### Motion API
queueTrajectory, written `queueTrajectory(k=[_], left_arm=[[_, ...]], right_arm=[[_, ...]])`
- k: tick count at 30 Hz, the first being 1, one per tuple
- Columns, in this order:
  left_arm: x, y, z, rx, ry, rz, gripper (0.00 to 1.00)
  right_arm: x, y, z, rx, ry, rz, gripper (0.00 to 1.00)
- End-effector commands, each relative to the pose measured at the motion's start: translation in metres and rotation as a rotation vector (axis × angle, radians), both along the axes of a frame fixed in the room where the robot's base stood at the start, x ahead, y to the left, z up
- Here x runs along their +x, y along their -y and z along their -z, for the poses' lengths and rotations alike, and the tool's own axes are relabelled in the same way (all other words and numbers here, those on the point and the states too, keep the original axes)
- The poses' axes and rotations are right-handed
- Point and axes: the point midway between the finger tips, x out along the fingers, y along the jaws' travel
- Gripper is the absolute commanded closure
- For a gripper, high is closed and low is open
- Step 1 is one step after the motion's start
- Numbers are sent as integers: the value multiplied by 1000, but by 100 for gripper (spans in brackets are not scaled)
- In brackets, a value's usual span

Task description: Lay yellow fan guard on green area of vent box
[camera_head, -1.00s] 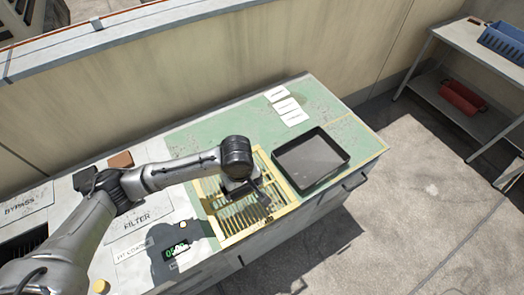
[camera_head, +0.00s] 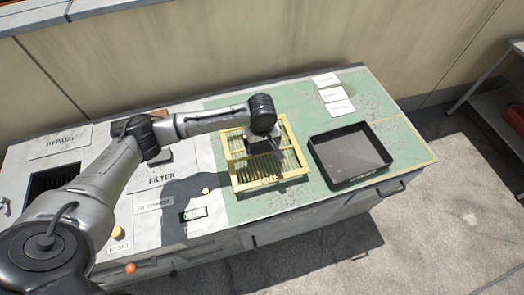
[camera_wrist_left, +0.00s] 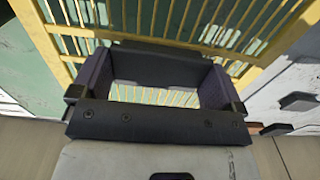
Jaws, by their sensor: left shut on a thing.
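The yellow fan guard (camera_head: 250,176), a barred square frame, is over the green area (camera_head: 378,92) of the vent box (camera_head: 320,222), left of a dark tray. It looks nearly flat; whether it touches the surface I cannot tell. My left gripper (camera_head: 266,148) points down onto the guard and is shut on it, its grip partly hidden by the wrist. In the left wrist view my gripper (camera_wrist_left: 156,82) shows two dark finger pads, with the guard's yellow frame (camera_wrist_left: 45,50) and bars around and beneath them. My right gripper is not in view.
The black tray (camera_head: 350,157) stands on the green area, close to the guard's right side. White cards (camera_head: 334,93) lie behind it. The white left part has a display (camera_head: 193,214) and a yellow button (camera_head: 118,232). A wall rises behind; a shelf (camera_head: 492,100) stands at right.

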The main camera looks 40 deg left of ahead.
Motion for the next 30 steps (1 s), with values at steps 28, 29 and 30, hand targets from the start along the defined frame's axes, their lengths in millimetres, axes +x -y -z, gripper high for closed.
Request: queueTrajectory(k=[28, 29, 30], left_arm=[[0, 0, 42, 0, 0, 0, 0], [0, 0, 42, 0, 0, 0, 0], [0, 0, 42, 0, 0, 0, 0]], right_arm=[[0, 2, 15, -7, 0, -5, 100], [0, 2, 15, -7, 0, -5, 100], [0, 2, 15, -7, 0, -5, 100]])
